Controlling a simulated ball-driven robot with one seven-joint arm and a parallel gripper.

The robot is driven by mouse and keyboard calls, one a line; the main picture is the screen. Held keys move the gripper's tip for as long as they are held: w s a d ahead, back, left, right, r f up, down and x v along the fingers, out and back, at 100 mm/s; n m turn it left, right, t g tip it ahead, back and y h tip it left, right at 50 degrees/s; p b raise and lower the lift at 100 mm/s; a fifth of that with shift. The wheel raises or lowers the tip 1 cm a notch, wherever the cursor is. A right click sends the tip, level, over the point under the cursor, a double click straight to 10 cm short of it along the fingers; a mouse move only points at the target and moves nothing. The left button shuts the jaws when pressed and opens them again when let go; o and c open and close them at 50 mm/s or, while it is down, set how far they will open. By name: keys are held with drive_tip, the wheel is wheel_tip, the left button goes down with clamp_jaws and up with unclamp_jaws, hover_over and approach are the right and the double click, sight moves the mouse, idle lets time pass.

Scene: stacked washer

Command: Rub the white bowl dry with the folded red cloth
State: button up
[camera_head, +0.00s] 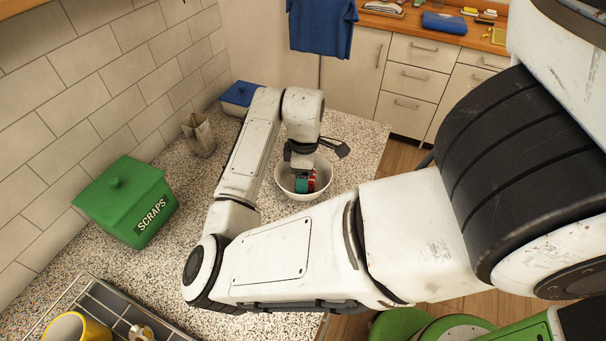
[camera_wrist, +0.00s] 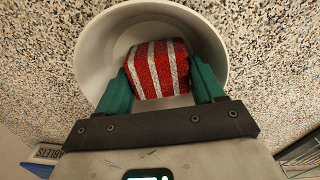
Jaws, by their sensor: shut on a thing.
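The white bowl (camera_head: 289,188) stands upright on the speckled counter, below my gripper in the head view. It also shows in the wrist view (camera_wrist: 95,50), where it surrounds the cloth. The folded red cloth (camera_wrist: 158,68) has white stripes and sits between my green fingers. My gripper (camera_wrist: 160,80) is shut on the cloth and reaches down into the bowl. In the head view my gripper (camera_head: 304,181) and a small red part of the cloth show inside the bowl's rim. Whether the cloth touches the bowl's inner wall is hard to tell.
A green scraps bin (camera_head: 125,200) stands against the tiled wall. A wire rack (camera_head: 100,310) with a yellow mug (camera_head: 75,328) is at the near left. The counter's right edge is close to the bowl.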

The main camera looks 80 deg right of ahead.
drive_tip(key=shift+d, duration=0.25)
drive_tip(key=shift+s+d+p, duration=0.15)
drive_tip(key=shift+d+p, duration=0.2)
drive_tip(key=shift+d, duration=0.1)
drive_tip(key=shift+w+d+f, duration=0.1)
drive_tip(key=shift+w, duration=0.15)
drive_tip(key=shift+w, duration=0.35)
drive_tip(key=shift+w+d+f, duration=0.1)
drive_tip(key=shift+w, duration=0.05)
drive_tip(key=shift+w+a+p, duration=0.1)
drive_tip(key=shift+a+p, duration=0.15)
drive_tip(key=shift+p, duration=0.05)
idle(0.4)
drive_tip(key=shift+w+a, duration=0.1)
drive_tip(key=shift+a, duration=0.5)
drive_tip(key=shift+s+p, duration=0.5)
drive_tip(key=shift+s, duration=0.05)
